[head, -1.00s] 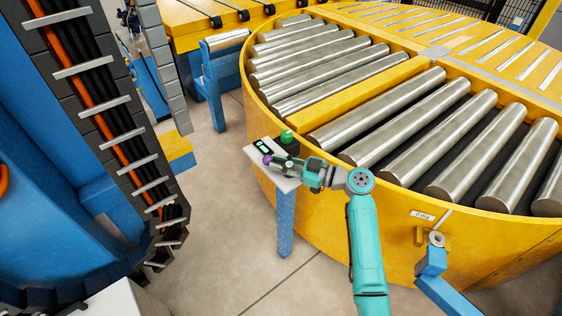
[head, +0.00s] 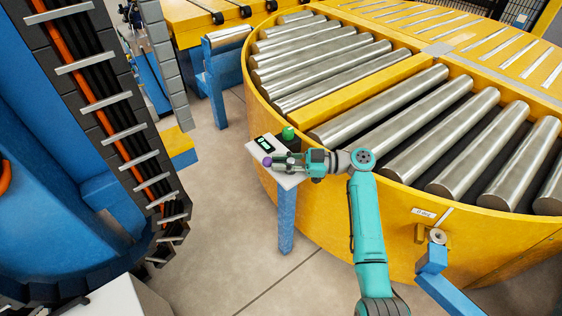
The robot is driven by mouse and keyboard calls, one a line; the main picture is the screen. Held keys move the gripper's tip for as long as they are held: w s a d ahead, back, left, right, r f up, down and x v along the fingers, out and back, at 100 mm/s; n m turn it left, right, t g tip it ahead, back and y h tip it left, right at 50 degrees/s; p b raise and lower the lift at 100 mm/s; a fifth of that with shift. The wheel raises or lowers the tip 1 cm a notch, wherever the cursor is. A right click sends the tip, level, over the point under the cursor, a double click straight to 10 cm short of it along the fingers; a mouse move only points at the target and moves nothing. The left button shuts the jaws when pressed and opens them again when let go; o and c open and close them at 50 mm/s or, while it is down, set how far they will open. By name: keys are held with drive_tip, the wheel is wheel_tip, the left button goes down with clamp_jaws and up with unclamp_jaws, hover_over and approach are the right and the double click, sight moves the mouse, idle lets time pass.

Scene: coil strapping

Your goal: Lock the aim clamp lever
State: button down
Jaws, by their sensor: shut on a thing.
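The small pedestal (head: 286,212) has a blue post and a pale top plate, and stands beside the yellow turntable. On its plate are a black unit with a lit display (head: 265,143) and a dark block with a green top (head: 288,133). The clamp lever shows as a purple knob (head: 267,161) near the plate's front-left edge. My gripper (head: 276,161) reaches in from the right, low over the plate, with its fingers shut around the lever at the knob. The fingers hide most of the lever and its pivot.
The round yellow turntable (head: 330,215) with steel rollers fills the right side. A blue bracket (head: 432,262) stands at its front right. A blue machine with a cable chain (head: 120,130) rises at the left. The floor (head: 225,200) between is clear.

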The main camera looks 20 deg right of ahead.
drive_tip(key=shift+d+f, duration=0.1)
drive_tip(key=c, duration=1.1)
unclamp_jaws()
drive_tip(key=shift+c, duration=0.2)
drive_tip(key=v, duration=1.2)
